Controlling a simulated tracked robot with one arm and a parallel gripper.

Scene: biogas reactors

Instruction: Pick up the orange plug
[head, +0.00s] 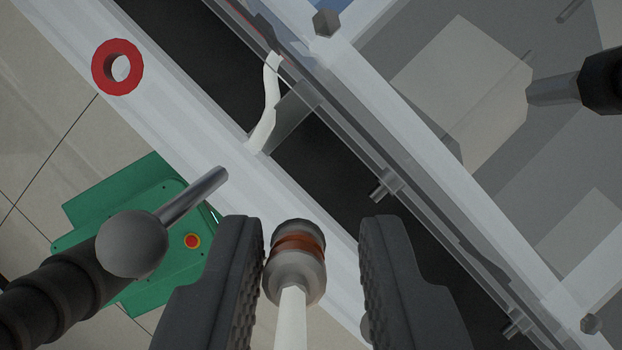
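The plug (298,262) is a grey, rounded cylinder with an orange-brown band around it, at the bottom centre of the head view. A white stem or hose runs down from it to the bottom edge. My gripper (311,228) is open, with one dark ridged finger on each side of the plug. The left finger is very close to the plug; I cannot tell whether they touch. A clear gap shows between the plug and the right finger. The plug's depth relative to the fingertips is hard to judge.
A white rail (190,130) runs diagonally, with a red ring (104,68) at upper left. A black lever with a grey ball (132,243) and metal rod stands left of my gripper. A green box (150,205) lies behind it. Transparent panels with bolts fill the right.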

